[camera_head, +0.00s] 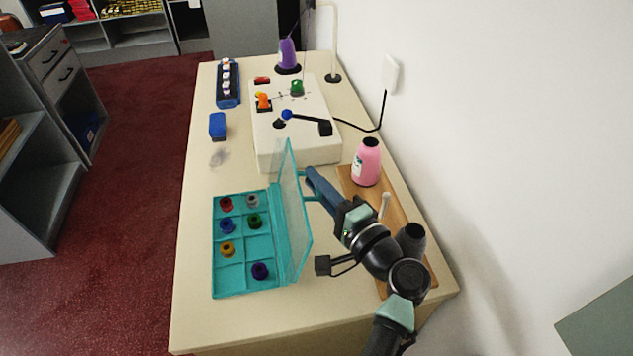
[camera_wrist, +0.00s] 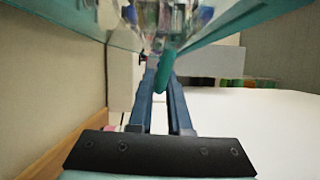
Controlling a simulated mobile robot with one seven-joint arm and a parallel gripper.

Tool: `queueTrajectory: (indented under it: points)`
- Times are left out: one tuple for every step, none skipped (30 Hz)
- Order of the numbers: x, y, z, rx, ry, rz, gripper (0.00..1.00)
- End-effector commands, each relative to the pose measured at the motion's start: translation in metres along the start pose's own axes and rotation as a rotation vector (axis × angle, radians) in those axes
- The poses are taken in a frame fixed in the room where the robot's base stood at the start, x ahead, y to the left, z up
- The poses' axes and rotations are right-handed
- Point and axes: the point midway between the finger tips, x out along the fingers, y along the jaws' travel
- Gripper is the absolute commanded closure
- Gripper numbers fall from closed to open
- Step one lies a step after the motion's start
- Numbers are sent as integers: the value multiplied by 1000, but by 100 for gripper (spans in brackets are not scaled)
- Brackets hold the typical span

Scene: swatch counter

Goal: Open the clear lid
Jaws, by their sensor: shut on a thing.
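The teal case (camera_head: 217,287) lies on the counter with its compartments uncovered. Its clear lid (camera_head: 293,220), framed in teal, stands about upright along the case's right side. In the wrist view the lid (camera_wrist: 235,22) fills the top, and a teal handle bar (camera_wrist: 165,72) sits between my fingers. My gripper (camera_head: 311,176) is to the right of the lid, its dark blue fingers reaching to the lid's outer face. In the wrist view my gripper (camera_wrist: 164,84) is shut on the handle bar. The fingertips are partly hidden behind the bar.
Several coloured spools, such as the green one (camera_head: 255,220), sit in the compartments. A pink bottle (camera_head: 366,163) stands on a wooden board (camera_head: 404,222) by the wall. The counter's front left is clear.

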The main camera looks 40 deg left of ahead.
Motion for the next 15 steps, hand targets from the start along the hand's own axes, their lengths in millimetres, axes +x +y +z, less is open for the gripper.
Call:
queueTrajectory:
  points:
    - [-1, 7, 2, 2, -1, 14, 100]
    - [-1, 6, 2, -4, -2, 16, 100]
    - [0, 3, 5, -19, -3, 22, 100]
    - [1, 1, 7, -36, -3, 28, 100]
    - [2, -1, 10, -58, -4, 37, 100]
    - [4, -3, 14, -88, -5, 48, 100]
    - [5, -5, 16, -109, -5, 58, 100]
    - [6, -6, 19, -128, -5, 66, 100]
    - [7, -7, 21, -152, -5, 76, 100]
    - [8, -8, 23, -166, -5, 82, 100]
    - [8, -8, 24, -178, -4, 87, 100]
    - [9, -8, 25, -188, -4, 91, 100]
    - [9, -8, 25, -192, -4, 92, 100]
    - [9, -8, 25, -193, -4, 93, 100]
    - [9, -7, 25, -193, -4, 93, 100]
